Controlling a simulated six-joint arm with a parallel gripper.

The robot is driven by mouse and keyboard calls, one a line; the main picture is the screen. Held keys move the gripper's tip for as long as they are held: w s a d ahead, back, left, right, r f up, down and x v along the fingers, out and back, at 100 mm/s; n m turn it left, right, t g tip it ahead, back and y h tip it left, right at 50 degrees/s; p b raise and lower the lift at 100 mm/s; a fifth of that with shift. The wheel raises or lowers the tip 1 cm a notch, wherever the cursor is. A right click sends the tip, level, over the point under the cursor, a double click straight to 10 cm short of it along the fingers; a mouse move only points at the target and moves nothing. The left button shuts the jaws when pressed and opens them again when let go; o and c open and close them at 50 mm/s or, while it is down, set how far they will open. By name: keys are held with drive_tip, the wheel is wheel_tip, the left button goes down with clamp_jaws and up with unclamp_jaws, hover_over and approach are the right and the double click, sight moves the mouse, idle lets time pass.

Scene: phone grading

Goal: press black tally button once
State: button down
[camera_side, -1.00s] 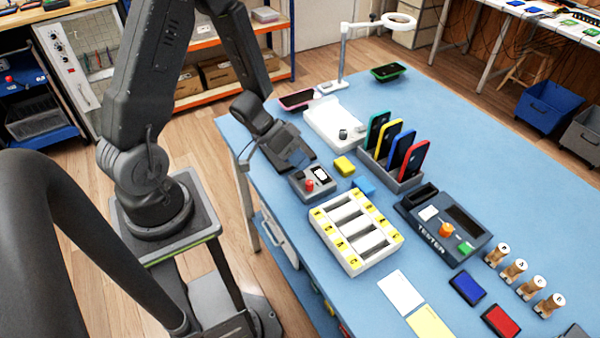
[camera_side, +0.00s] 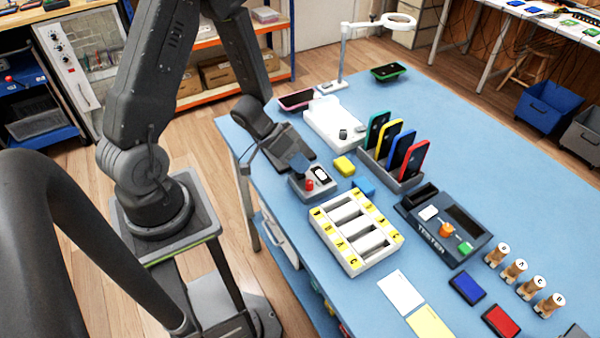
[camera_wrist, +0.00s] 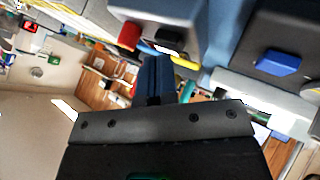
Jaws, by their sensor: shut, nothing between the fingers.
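The grey tally box (camera_side: 325,187) stands near the table's left edge in the side view, with a red knob (camera_side: 310,185) and a small white display (camera_side: 320,173) on top. My gripper (camera_side: 301,166) is shut and empty, its blue fingertips over the back left part of the box. They hide that part, and I cannot make out the black button or tell whether the tips touch anything. In the wrist view my shut blue fingers (camera_wrist: 155,72) point toward the box (camera_wrist: 165,12). The red knob (camera_wrist: 129,35) and a dark part beside it show near the tips.
A yellow block (camera_side: 344,165) and a blue block (camera_side: 363,187) lie right of the box. A white slotted tray (camera_side: 347,262) stands in front. A phone rack (camera_side: 408,184) and the tester (camera_side: 470,225) stand further right.

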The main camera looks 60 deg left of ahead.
drive_tip(key=shift+f, duration=0.3)
idle(0.5)
drive_tip(key=shift+r, duration=0.95)
drive_tip(key=shift+r, duration=2.5)
